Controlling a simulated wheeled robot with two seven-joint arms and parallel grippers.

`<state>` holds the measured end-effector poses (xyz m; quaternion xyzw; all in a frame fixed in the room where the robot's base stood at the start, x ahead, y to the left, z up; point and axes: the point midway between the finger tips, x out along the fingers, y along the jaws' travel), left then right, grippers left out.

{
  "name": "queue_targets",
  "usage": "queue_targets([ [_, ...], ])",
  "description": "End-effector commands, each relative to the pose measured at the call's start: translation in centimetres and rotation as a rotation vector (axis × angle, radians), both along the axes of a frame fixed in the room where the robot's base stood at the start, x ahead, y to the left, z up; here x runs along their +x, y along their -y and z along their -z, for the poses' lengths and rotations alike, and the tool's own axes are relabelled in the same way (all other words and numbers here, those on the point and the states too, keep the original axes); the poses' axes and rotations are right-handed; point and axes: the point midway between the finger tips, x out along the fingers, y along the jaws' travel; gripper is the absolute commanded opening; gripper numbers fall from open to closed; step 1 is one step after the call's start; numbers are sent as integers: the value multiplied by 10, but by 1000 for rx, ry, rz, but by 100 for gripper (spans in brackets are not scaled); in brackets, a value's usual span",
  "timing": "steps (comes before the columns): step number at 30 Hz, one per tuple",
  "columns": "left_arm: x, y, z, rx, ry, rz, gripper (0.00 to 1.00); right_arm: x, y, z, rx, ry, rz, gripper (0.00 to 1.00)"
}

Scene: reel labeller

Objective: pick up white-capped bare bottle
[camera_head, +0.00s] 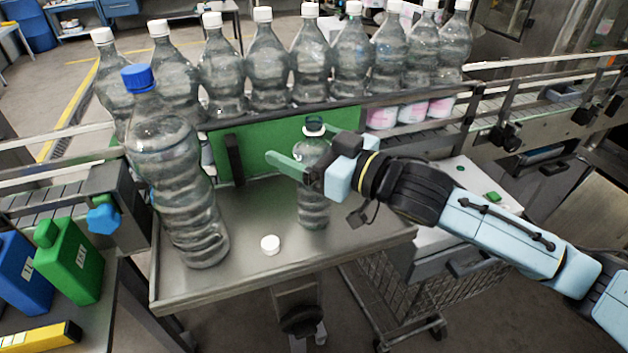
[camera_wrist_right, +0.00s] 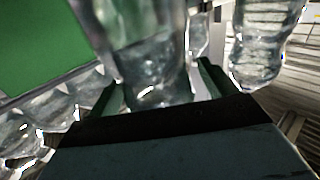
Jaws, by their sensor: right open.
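A small clear bottle (camera_head: 313,212) without a label stands upright on the metal tray (camera_head: 360,245). Its top looks open, with a pale ring at the neck; I cannot make out a white cap on it. My right gripper (camera_head: 300,146) is open at its upper part, with a green finger on either side. In the wrist view the clear bottle (camera_wrist_right: 155,70) stands between the fingers of the right gripper (camera_wrist_right: 160,88). Several white-capped clear bottles (camera_head: 268,70) stand in a row behind. My left gripper is not in view.
A large blue-capped bottle (camera_head: 175,185) stands on the tray's left side. A loose white cap (camera_head: 270,244) lies near the front. A green panel (camera_head: 260,150) rises behind the tray. Blue and green containers (camera_head: 75,262) stand at the left. A conveyor (camera_head: 550,115) runs at the right.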

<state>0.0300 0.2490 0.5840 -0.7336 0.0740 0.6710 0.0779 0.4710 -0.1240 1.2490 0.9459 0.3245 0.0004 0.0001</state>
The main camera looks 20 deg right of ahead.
Motion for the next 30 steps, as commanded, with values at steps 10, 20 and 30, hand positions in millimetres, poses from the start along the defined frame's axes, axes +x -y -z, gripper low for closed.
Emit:
queue_targets([
  [10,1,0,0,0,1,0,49,0,0,0,-1,-1,0,47],
  [20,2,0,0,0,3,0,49,0,0,0,-1,-1,0,4],
  [30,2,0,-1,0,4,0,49,0,0,-7,1,7,0,0],
])
